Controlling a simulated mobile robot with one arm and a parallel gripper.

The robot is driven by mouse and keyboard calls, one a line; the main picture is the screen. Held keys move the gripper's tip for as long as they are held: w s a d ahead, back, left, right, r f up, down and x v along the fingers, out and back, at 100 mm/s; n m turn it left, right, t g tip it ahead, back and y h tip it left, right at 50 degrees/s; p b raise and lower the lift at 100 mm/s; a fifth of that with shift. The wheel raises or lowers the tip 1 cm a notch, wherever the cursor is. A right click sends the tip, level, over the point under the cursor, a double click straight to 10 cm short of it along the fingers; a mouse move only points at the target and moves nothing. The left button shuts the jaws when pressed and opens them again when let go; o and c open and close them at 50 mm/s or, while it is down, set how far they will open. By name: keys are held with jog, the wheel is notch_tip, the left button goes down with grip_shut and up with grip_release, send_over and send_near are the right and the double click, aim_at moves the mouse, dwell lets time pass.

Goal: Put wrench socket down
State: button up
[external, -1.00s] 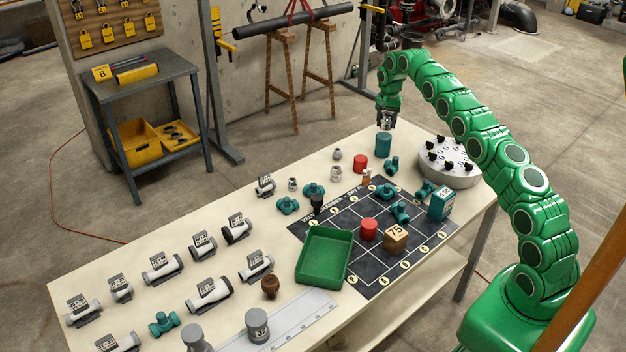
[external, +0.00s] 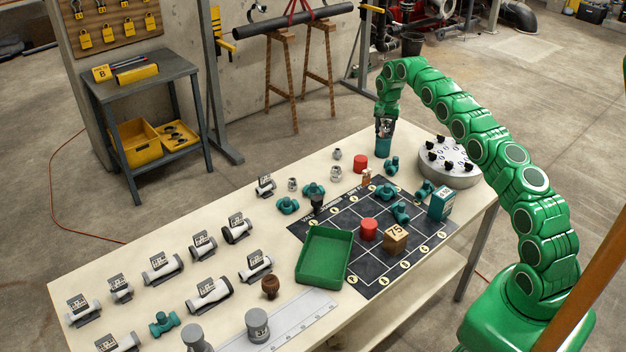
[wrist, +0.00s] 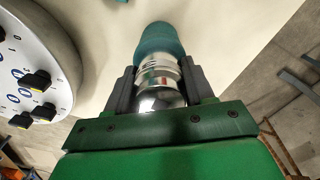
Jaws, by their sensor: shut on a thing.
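The wrench socket appears to be the shiny silver piece (wrist: 158,85) between the two dark fingers of my gripper (wrist: 160,88) in the wrist view. A teal cylinder (wrist: 159,38) lies directly beyond its far end. I cannot tell whether they touch or are one piece. In the external view my gripper (external: 384,127) points straight down at the table's far right part. The teal cylinder (external: 383,145) is upright right below it, on or close to the tabletop. My gripper is shut on the silver piece, and the fingers hide part of it.
A round grey unit with black knobs (external: 449,170) stands to the right. A red cylinder (external: 361,163) and teal valve fittings (external: 391,165) are near, to the left and in front. A dark grid mat (external: 345,215) and a green tray (external: 324,256) lie nearer the camera.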

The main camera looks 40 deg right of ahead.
aim_at(386, 122)
jog(key=shift+f, duration=0.1)
jog(key=o, duration=1.2)
jog(key=shift+o, duration=0.2)
jog(key=shift+r, duration=3.85)
